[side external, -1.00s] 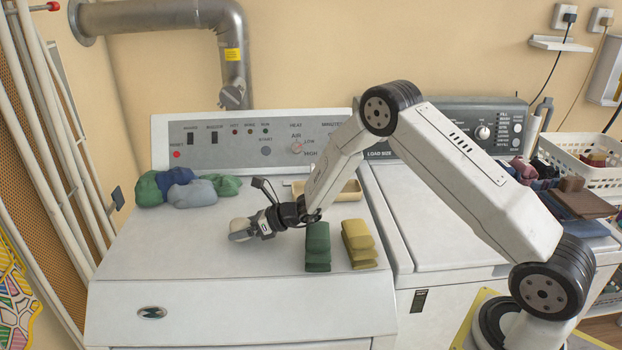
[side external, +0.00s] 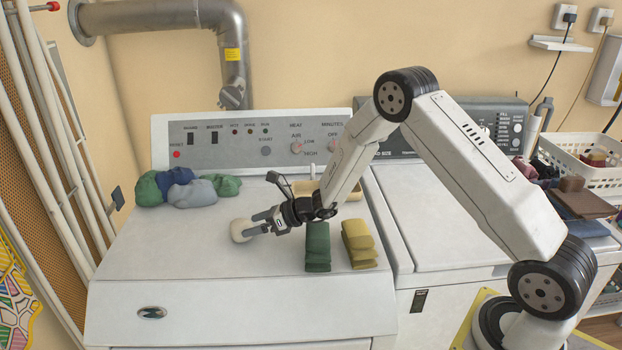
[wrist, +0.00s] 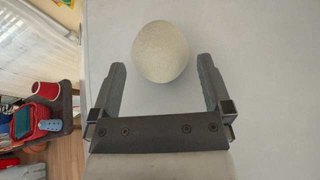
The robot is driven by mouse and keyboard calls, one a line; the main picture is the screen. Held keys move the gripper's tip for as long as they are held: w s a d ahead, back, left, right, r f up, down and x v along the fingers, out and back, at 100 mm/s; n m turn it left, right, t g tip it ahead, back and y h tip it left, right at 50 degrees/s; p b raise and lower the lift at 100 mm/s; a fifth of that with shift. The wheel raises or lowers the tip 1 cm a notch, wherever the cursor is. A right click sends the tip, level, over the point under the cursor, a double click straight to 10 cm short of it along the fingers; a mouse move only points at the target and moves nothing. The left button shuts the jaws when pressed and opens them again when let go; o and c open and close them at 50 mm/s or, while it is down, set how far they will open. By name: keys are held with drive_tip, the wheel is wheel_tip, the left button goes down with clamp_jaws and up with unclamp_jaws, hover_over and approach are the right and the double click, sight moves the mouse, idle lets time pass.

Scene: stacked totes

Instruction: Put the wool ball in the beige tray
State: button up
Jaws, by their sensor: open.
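The wool ball (side external: 240,231) is off-white and rests on the white machine top. In the wrist view the ball (wrist: 161,51) is just beyond the fingertips, roughly centred between the two fingers. My gripper (side external: 257,222) is open and empty, and it also shows in the wrist view (wrist: 162,76). The beige tray (side external: 304,187) sits behind my forearm near the control panel. My arm hides much of it, and its inside cannot be made out.
A green folded stack (side external: 318,247) and a yellow one (side external: 359,244) stand to the right of my gripper. Several cloth bundles (side external: 187,188) lie at the back left. The machine top (side external: 170,255) is clear at the front left.

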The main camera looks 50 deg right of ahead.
wheel_tip(320, 180, up, 7)
drive_tip(key=shift+s+d+r, duration=0.2)
drive_tip(key=shift+s+d, duration=0.1)
drive_tip(key=shift+s, duration=0.15)
drive_tip(key=shift+s, duration=0.1)
idle(0.5)
drive_tip(key=s+a+f+n+g+h, duration=0.1)
drive_tip(key=s+a+n+g, duration=0.1)
drive_tip(key=s+n+g, duration=0.35)
drive_tip(key=s+a+n+g+h, duration=0.1)
drive_tip(key=s+a+n+g, duration=0.1)
drive_tip(key=s+n, duration=0.65)
drive_tip(key=s+d+n+h, duration=0.3)
drive_tip(key=s+n, duration=0.3)
drive_tip(key=n, duration=0.2)
drive_tip(key=s+d+n+h, duration=0.3)
drive_tip(key=s+n, duration=0.4)
drive_tip(key=n, duration=0.1)
drive_tip(key=shift+s+r+n+g, duration=0.15)
drive_tip(key=shift+s+n+g, duration=0.15)
drive_tip(key=shift+n+g, duration=0.1)
